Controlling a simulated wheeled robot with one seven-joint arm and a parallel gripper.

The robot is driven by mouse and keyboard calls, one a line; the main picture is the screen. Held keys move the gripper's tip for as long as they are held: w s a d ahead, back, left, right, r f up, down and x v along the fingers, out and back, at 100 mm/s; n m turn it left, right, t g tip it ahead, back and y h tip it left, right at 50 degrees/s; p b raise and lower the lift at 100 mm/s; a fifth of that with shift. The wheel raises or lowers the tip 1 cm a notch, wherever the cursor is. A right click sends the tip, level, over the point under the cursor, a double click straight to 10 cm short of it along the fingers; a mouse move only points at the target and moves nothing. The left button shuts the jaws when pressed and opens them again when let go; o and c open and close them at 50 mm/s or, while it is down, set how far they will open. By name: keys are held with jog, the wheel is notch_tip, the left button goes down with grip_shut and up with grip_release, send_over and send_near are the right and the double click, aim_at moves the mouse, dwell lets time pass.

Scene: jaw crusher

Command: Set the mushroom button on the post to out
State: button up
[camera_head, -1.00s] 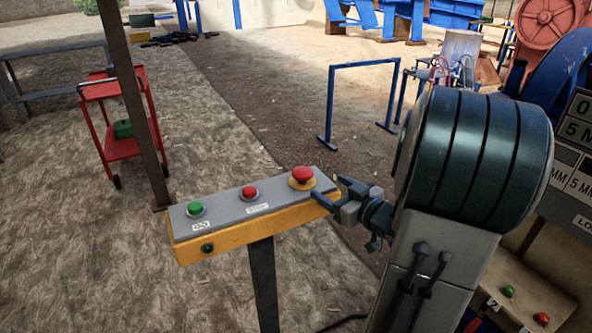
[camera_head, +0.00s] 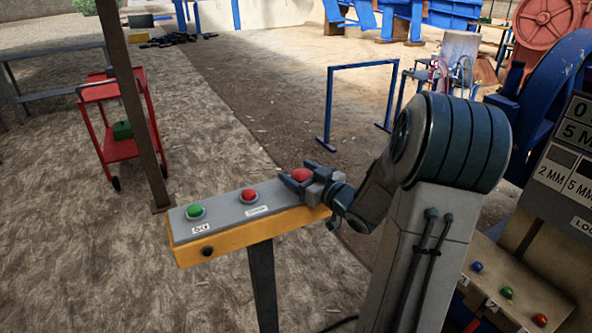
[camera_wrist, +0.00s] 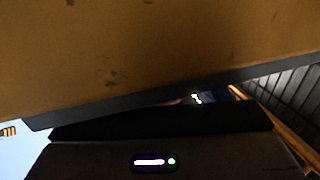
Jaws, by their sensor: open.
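The red mushroom button (camera_head: 301,175) sits at the right end of the grey-topped yellow control box (camera_head: 238,240), which stands on a dark post (camera_head: 262,285). My gripper (camera_head: 303,174) is open at the button, with one finger on its near left side and the other on its far right side. The gripper hides the yellow collar under the button, and I cannot tell whether the fingers touch it. In the wrist view, a yellow-orange surface fills the top, and the button cannot be made out clearly.
A green button (camera_head: 194,211) and a smaller red button (camera_head: 249,195) share the box top, left of my gripper. A blue rail frame (camera_head: 362,66) stands behind. A red trolley (camera_head: 115,115) and a brown pole (camera_head: 135,100) are at the left. Another button panel (camera_head: 515,290) is at lower right.

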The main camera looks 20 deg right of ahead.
jog(key=shift+w+a, duration=0.25)
jog(key=shift+w, duration=0.4)
jog(key=c, duration=1.3)
jog(key=shift+c, duration=0.4)
jog(key=shift+r+p, duration=0.45)
jog(key=shift+r, duration=0.3)
jog(key=o, duration=1.4)
